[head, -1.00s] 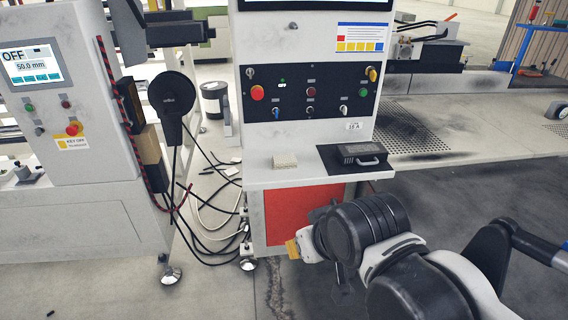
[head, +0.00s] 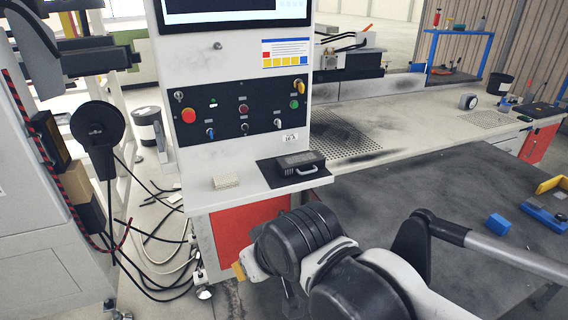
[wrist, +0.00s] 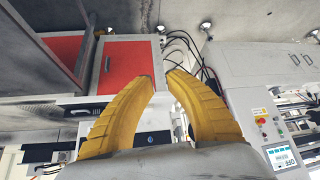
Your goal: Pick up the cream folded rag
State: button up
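The cream folded rag (head: 226,182) lies flat on the white ledge (head: 200,199) below the control panel, left of a black device. It cannot be made out in the wrist view. In the head view my arm covers most of my gripper; only a bit of yellow finger (head: 238,270) shows, below the ledge near the red cabinet front. In the wrist view both yellow fingers of my gripper (wrist: 160,78) curve toward each other, with a gap between the tips and nothing in it. My gripper is apart from the rag.
A black device with a handle (head: 297,165) sits on a dark mat right of the rag. The control panel (head: 240,108) rises behind the ledge. Cables (head: 160,245) hang and lie at left. A dark table with blue parts (head: 498,224) stands at right.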

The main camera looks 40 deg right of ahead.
aim_at(220, 182)
jog(key=i+l+u, duration=0.2)
jog(key=i, duration=0.2)
jog(key=i+u, duration=0.2)
jog(key=i, duration=0.15)
jog(key=i+l+u, duration=0.2)
jog(key=i, duration=0.2)
